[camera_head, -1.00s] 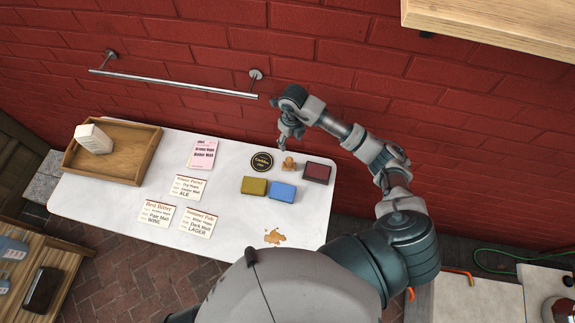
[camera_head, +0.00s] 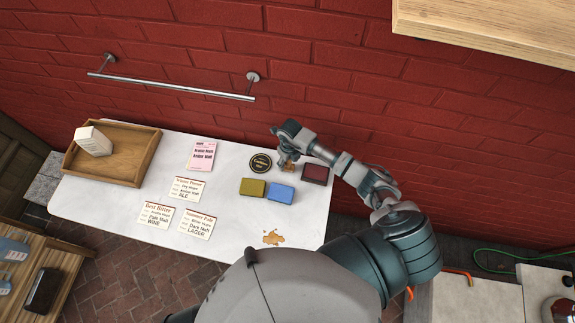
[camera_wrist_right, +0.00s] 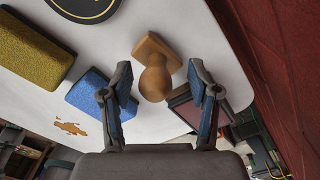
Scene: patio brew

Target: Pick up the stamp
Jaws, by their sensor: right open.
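The wooden stamp (camera_wrist_right: 155,78) stands on the white table, with its round knob towards the camera in the right wrist view. In the head view the stamp (camera_head: 287,167) is mostly covered by my right gripper (camera_head: 285,160). My right gripper is open in the right wrist view (camera_wrist_right: 165,90), with one finger on each side of the stamp's knob. The fingers look apart from the knob. My left gripper is not in view.
A dark red ink pad (camera_head: 316,174) lies right of the stamp. Olive (camera_head: 253,187) and blue (camera_head: 281,192) sponges and a round black coaster (camera_head: 260,163) are close by. The brick wall (camera_head: 330,110) rises behind the table (camera_head: 120,205). A wooden tray (camera_head: 146,160) is far left.

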